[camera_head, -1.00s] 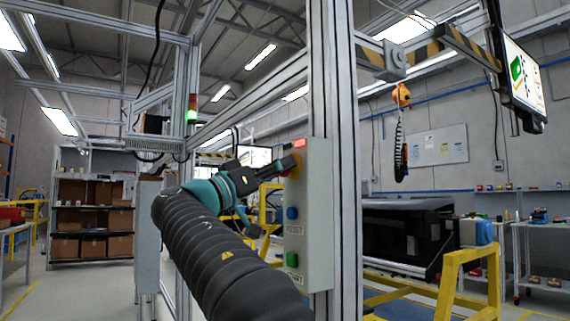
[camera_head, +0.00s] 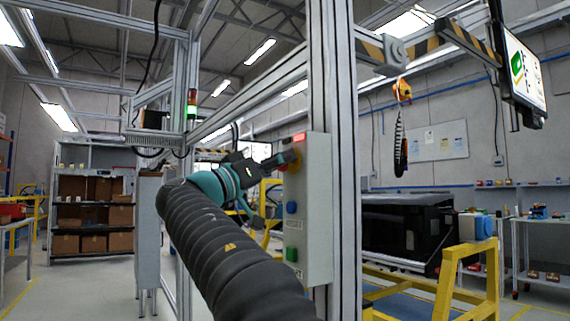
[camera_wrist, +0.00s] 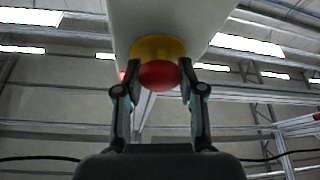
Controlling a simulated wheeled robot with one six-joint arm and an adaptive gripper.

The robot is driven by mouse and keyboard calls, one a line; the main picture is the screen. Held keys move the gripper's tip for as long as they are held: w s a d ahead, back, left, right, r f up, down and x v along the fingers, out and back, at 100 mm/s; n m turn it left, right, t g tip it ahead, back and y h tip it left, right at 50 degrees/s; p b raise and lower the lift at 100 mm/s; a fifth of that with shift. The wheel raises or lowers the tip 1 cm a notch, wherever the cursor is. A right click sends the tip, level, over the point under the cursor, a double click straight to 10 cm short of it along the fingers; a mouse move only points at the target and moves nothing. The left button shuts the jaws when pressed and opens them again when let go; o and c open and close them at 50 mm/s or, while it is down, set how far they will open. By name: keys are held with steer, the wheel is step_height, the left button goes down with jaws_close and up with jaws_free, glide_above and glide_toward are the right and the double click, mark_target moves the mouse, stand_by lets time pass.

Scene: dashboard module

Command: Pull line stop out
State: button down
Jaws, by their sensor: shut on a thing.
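The line stop is a red mushroom button (camera_wrist: 158,74) on a yellow collar (camera_wrist: 158,47), on the face of a grey control box (camera_head: 318,205). My gripper (camera_wrist: 158,78) is shut on the red button, with one finger on each side of its head in the wrist view. In the head view my gripper (camera_head: 284,159) reaches the upper part of the box from the left and hides most of the button. A blue button (camera_head: 291,207) and a green button (camera_head: 291,254) sit lower on the same face. A small red lamp (camera_head: 299,137) sits above.
An aluminium post (camera_head: 338,120) stands right behind the box. A yellow frame (camera_head: 465,275) and a dark car module (camera_head: 405,230) are at right. A stack light (camera_head: 192,108) shows green at left. Shelving with cardboard boxes (camera_head: 94,215) is farther back.

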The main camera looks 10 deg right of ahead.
steer(key=shift+a+f, duration=0.1)
steer(key=shift+a, duration=0.25)
steer(key=c, duration=1)
jaws_free()
steer(key=o, duration=0.3)
steer(key=shift+a, duration=0.25)
steer(key=shift+o, duration=0.2)
steer(key=shift+d, duration=0.15)
steer(key=v, duration=1.2)
